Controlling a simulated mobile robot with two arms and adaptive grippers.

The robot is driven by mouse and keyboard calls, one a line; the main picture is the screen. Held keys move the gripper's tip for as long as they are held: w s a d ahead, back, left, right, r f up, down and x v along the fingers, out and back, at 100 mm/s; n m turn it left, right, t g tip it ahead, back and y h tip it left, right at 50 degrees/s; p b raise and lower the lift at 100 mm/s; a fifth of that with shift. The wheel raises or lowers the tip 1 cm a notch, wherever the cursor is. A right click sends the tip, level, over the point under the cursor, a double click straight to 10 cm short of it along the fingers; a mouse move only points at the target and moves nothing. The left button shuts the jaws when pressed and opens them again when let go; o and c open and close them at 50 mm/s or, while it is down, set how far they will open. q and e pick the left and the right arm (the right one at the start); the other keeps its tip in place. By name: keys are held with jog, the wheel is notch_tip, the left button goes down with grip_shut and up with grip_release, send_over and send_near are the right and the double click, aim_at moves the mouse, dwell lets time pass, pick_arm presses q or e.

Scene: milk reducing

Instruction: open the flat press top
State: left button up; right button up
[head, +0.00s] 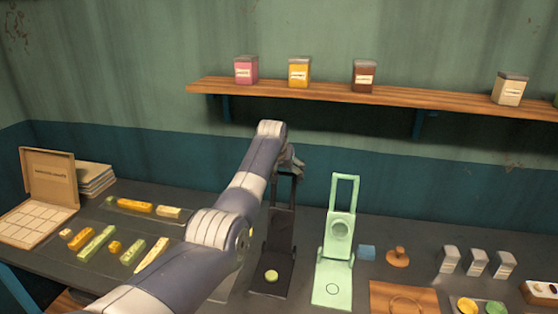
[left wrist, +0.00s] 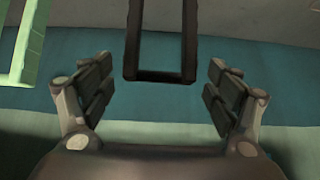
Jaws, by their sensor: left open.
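The black press (head: 279,232) stands on the table with its top raised upright, its handle frame at the upper end. A round green piece (head: 271,276) lies on its base. My left gripper (head: 296,160) is by the upper end of that raised top, partly hidden behind my arm. In the left wrist view the gripper (left wrist: 160,78) is open, with the dark handle frame (left wrist: 160,75) between its two spread fingers and touching neither. My right gripper is not in view.
A mint-green press (head: 335,275), also with its top up, stands just right of the black one. A blue block (head: 367,252) and a wooden knob (head: 398,257) are further right. A wooden shelf (head: 330,92) with jars runs above. Colored strips (head: 97,244) lie left.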

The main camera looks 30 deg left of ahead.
pick_arm(q)
jog(key=v, duration=0.9)
jog(key=shift+s+r, duration=0.25)
